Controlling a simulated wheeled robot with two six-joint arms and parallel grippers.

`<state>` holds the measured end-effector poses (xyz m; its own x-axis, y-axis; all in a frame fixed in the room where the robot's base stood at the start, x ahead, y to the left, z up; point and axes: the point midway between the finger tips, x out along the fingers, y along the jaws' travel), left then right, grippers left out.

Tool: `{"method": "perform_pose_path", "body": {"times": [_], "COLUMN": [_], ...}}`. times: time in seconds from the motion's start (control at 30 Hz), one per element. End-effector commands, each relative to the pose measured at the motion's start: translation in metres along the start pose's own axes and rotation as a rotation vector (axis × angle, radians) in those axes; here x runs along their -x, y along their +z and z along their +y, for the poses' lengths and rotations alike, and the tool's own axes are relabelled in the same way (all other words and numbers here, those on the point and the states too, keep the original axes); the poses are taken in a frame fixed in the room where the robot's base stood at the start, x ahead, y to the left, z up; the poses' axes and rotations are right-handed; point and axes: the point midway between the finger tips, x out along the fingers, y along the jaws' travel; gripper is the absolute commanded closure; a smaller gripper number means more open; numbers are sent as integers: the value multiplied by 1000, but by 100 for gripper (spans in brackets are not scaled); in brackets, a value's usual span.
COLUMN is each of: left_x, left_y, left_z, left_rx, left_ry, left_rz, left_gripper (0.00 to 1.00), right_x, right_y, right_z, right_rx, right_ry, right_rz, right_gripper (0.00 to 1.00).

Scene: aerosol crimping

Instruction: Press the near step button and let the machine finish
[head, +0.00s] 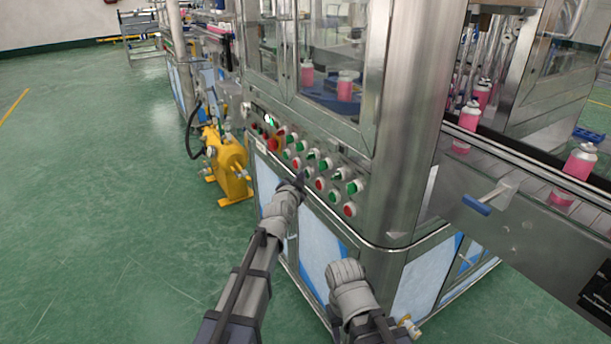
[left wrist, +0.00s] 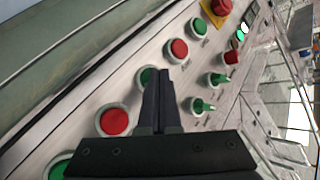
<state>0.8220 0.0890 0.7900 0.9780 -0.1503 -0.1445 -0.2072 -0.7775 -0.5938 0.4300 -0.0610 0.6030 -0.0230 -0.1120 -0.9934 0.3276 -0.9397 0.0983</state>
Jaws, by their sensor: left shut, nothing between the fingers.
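The machine's control panel (head: 308,133) carries rows of red and green buttons and green switches. My left gripper (head: 300,182) is shut and empty, with its fingertips at the lower row of the panel. In the left wrist view, the closed fingers (left wrist: 158,80) point at a green button (left wrist: 147,74) and partly hide it. I cannot tell whether they touch it. A red button (left wrist: 115,121) is on one side of it and another red button (left wrist: 178,50) on the other. No button label is readable. My right forearm shows low in the head view; its fingers do not show.
A red emergency stop on a yellow plate (left wrist: 217,10) sits farther along the panel. Pink cans (head: 580,160) stand on the conveyor (head: 520,178) at right, near a blue-handled lever (head: 476,205). A yellow unit (head: 230,168) stands left of the machine. The green floor at left is clear.

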Motion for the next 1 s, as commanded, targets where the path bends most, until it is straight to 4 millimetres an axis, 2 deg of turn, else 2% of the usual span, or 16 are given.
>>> {"method": "perform_pose_path", "body": {"times": [1.0], "left_x": [17], "left_y": [12], "left_z": [-12], "left_rx": [1], "left_ry": [-1], "left_rz": [-1], "left_gripper": [100], "right_x": [0], "right_y": [0], "right_z": [0], "right_rx": [0], "right_ry": [0], "right_rz": [0], "right_gripper": [50]}}
